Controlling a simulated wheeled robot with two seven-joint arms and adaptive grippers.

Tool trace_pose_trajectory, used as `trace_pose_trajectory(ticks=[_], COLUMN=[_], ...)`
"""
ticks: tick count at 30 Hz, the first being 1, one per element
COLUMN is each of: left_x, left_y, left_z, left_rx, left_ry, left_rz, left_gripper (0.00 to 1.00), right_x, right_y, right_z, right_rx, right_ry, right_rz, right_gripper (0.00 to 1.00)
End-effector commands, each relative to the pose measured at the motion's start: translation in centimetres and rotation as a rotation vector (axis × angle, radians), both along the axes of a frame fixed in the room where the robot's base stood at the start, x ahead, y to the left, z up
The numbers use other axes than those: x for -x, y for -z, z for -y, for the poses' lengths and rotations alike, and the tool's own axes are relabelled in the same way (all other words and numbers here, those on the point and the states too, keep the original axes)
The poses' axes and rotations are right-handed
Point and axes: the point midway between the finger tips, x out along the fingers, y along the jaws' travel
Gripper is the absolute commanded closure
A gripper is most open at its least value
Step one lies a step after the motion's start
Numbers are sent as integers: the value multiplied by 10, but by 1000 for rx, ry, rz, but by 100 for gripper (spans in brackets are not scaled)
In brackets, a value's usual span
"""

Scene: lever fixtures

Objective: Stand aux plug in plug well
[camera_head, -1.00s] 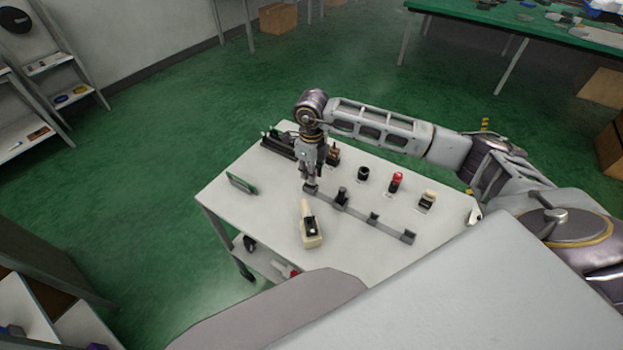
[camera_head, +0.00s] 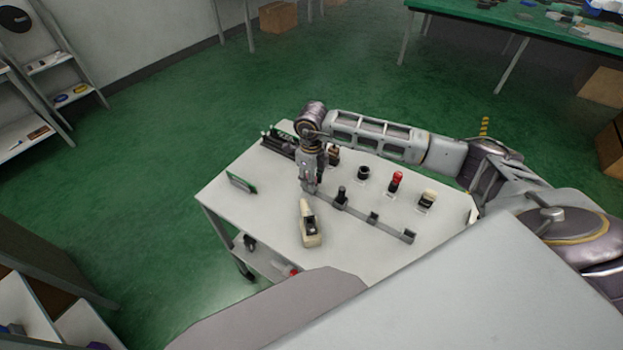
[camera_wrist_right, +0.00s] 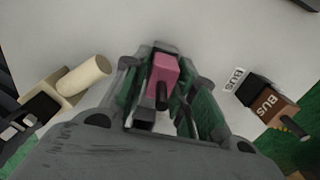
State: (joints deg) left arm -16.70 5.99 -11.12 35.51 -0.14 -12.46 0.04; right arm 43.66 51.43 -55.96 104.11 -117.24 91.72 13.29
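My right gripper (camera_head: 309,190) points down over the left end of the grey rail (camera_head: 390,228) on the white table. In the right wrist view a pink block with a dark pin, seemingly the aux plug (camera_wrist_right: 163,72), sits between the fingers, which look closed on it. In the head view the gripper hides this plug and the well under it. A dark upright piece (camera_head: 341,194) stands in the adjoining holder of the rail. Two more rail holders (camera_head: 373,217) to the right look empty. My left gripper is not in view.
A cream device (camera_head: 311,232) lies just in front of the rail; it also shows at left in the wrist view (camera_wrist_right: 80,78). A brown BUS block (camera_wrist_right: 267,105), a black cylinder (camera_head: 363,173) and a red-topped piece (camera_head: 396,180) stand behind. The table's left front is clear.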

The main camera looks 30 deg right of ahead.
Motion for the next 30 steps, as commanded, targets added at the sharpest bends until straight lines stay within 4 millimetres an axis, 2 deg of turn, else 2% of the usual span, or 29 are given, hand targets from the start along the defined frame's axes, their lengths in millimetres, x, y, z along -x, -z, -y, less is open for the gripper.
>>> trace_pose_trajectory(ticks=[2, 18, 23, 30], left_x=[0, 0, 0, -1], left_y=[0, -4, -1, 1], left_z=[0, -1, -1, -1], left_rx=[0, -1, -1, -1], left_ry=[0, 0, -1, 0], left_rz=[0, 0, 0, 0], left_gripper=[51, 51, 51, 51], right_x=[0, 0, -1, -1], right_y=[0, -4, -19, -54], right_z=[0, 0, 0, 0], right_rx=[0, 0, -1, 0], right_ry=[0, 0, 0, 1], right_rz=[0, 0, 1, 4], right_gripper=[58, 58, 58, 58])
